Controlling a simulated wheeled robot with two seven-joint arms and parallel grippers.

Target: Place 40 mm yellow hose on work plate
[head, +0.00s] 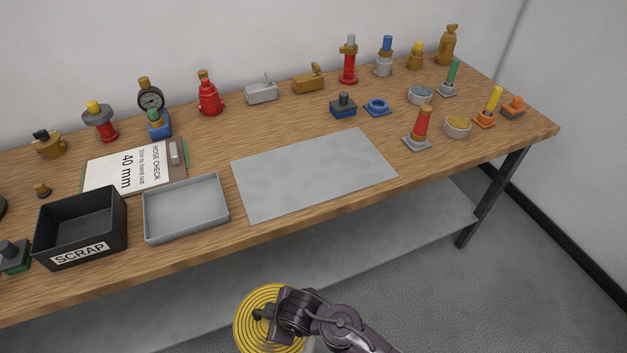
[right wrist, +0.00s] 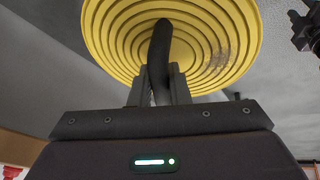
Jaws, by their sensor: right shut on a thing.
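The yellow hose (head: 246,322) is a flat, ribbed coil at the bottom of the head view, in front of the bench edge. It also fills the top of the right wrist view (right wrist: 110,38). My right gripper (head: 264,313) is shut on a black part at the coil's middle, seen between the fingers in the right wrist view (right wrist: 161,85). The work plate (head: 312,172) is a bare grey sheet lying flat on the bench, beyond the coil.
A grey tray (head: 186,231) and a black SCRAP bin (head: 82,252) stand left of the plate. A clipboard (head: 125,171) reads "HOSE CHECK 40 mm". Several valves and fittings line the back and right of the wooden bench (head: 290,118). The bench's front edge lies between coil and plate.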

